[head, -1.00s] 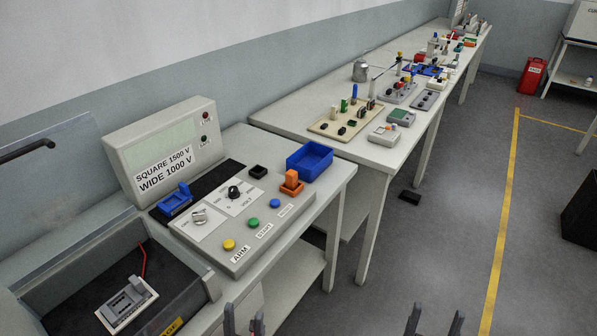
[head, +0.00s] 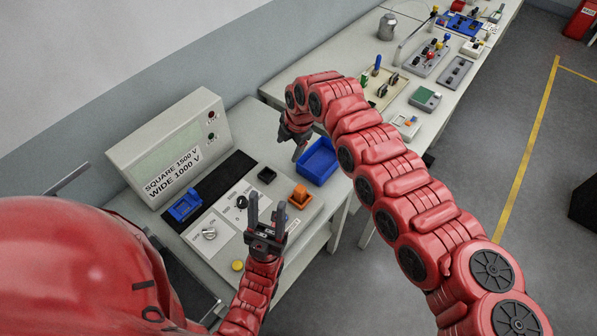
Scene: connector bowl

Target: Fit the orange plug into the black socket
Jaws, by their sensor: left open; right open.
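The orange plug (head: 300,194) stands upright on the right part of the grey control panel, on a wider orange base. The black socket (head: 267,175) is a small dark square block on the panel, up and left of the plug. My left gripper (head: 267,203) is open and empty, with its two fingers pointing up in the picture, over the panel just left of the plug. My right gripper (head: 298,150) is open, by the left edge of the blue bin and beyond the plug; its fingers partly overlap in this view.
The blue bin (head: 319,161) sits behind the plug. A blue connector (head: 185,205) sits at the panel's left, near the labelled display box (head: 172,150). A yellow button (head: 237,265) is at the front. My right arm crosses in front of the farther table.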

